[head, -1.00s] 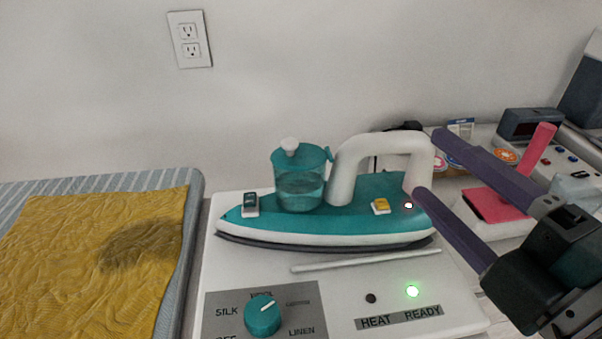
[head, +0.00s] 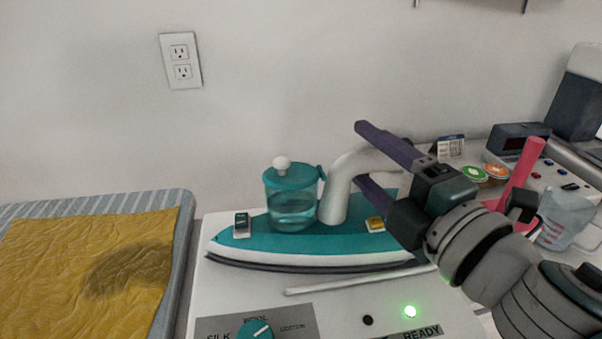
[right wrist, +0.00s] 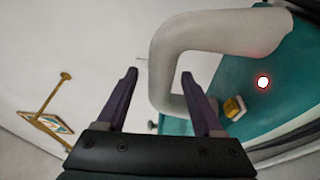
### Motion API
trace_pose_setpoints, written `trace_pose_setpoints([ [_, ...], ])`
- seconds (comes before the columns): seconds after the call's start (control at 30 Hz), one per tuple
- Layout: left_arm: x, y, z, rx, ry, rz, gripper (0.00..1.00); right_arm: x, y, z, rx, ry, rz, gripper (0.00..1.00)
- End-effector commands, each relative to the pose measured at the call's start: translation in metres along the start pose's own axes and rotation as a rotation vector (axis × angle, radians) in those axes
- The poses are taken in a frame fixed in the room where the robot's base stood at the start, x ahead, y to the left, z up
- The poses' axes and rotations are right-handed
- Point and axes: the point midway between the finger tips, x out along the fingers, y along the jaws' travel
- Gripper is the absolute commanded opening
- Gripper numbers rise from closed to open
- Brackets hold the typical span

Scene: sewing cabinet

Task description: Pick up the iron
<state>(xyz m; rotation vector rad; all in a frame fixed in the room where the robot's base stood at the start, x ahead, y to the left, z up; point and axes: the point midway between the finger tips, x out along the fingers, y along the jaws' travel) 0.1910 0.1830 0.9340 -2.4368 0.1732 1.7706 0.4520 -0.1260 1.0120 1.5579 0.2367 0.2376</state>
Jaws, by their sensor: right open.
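The iron (head: 335,238) has a teal body, a white handle (head: 338,190) and a clear teal water tank (head: 291,208). It rests on the white ironing station, nose to the left. My right gripper (head: 358,152) is open at the handle, coming from the right. In the head view one finger crosses above the handle's top and the other lies lower, by its opening. In the right wrist view, the handle (right wrist: 205,32) shows just beyond the fingers (right wrist: 159,75), its post partly between them. Whether they touch it I cannot tell. My left gripper is not in view.
The station (head: 240,285) has a dial (head: 254,330) and a lit green light (head: 410,312). A padded board with yellow cloth (head: 90,260) lies at left. At right are a pink upright piece (head: 524,170), a clear jug (head: 562,218) and a dark box (head: 520,140). A wall stands behind.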

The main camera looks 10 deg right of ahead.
Motion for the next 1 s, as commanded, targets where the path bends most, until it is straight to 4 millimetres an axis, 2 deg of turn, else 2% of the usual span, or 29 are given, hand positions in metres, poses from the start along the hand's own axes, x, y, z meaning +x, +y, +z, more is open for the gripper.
trace_pose_setpoints([
  [0.17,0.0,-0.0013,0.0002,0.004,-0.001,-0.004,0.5,-0.0002,-0.0001,0.0,0.0,0.0,0.0,0.68],
  [0.77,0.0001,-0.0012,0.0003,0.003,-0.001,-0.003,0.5,-0.0005,0.0001,0.0002,-0.001,-0.001,0.0,0.0],
  [1.0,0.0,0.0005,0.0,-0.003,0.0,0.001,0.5,-0.0005,0.0002,0.0002,-0.001,0.0,0.0,0.0],
])
